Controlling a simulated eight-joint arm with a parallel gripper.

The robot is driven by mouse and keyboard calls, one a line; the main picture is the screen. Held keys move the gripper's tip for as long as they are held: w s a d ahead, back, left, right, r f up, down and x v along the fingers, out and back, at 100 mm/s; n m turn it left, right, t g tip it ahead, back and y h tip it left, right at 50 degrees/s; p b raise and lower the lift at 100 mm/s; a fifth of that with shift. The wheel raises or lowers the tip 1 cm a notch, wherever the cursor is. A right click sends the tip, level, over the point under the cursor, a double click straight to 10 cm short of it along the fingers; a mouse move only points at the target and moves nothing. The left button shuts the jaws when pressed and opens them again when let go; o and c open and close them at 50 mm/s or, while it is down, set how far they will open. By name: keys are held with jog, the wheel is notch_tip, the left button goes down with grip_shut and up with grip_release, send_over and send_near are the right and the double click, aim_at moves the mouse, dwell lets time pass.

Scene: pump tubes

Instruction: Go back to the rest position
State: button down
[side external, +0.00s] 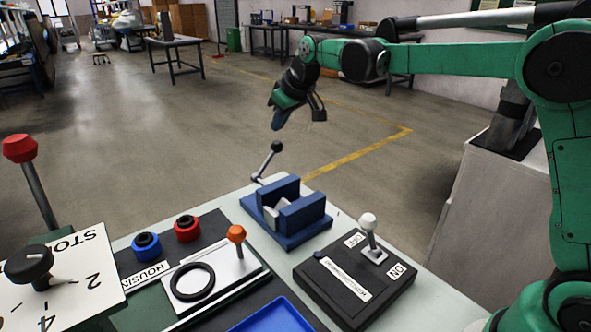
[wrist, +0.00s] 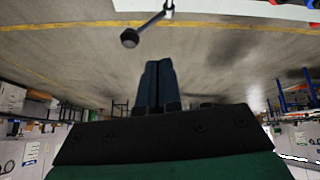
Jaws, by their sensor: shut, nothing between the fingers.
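My gripper (side external: 280,119) hangs in the air in the side external view, above and beyond the far end of the workbench. Its two blue fingers point down and lie together with nothing between them. The shut fingers (wrist: 159,66) also show in the middle of the wrist view. Below the gripper is a blue vise (side external: 287,213) with a grey lever (side external: 267,163) that ends in a black ball. The lever's ball (wrist: 129,38) shows near the top of the wrist view, apart from the fingers.
On the workbench (side external: 237,188) are a black switch box (side external: 352,283) with a white-knobbed lever, red (side external: 187,228) and blue (side external: 146,246) rings, an orange-knobbed fixture (side external: 236,234), a blue tray (side external: 272,318) and a dial panel (side external: 75,275). A tall red-knobbed lever (side external: 20,149) stands at left. Open floor lies beyond.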

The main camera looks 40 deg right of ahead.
jog(key=s+r+m, duration=0.1)
jog(key=s+r, duration=0.1)
jog(key=s, duration=1.1)
jog(key=s+a+f+m, duration=0.1)
jog(key=s+f, duration=0.5)
jog(key=s, duration=0.3)
jog(key=shift+s+t, duration=0.3)
jog(key=shift+s, duration=0.05)
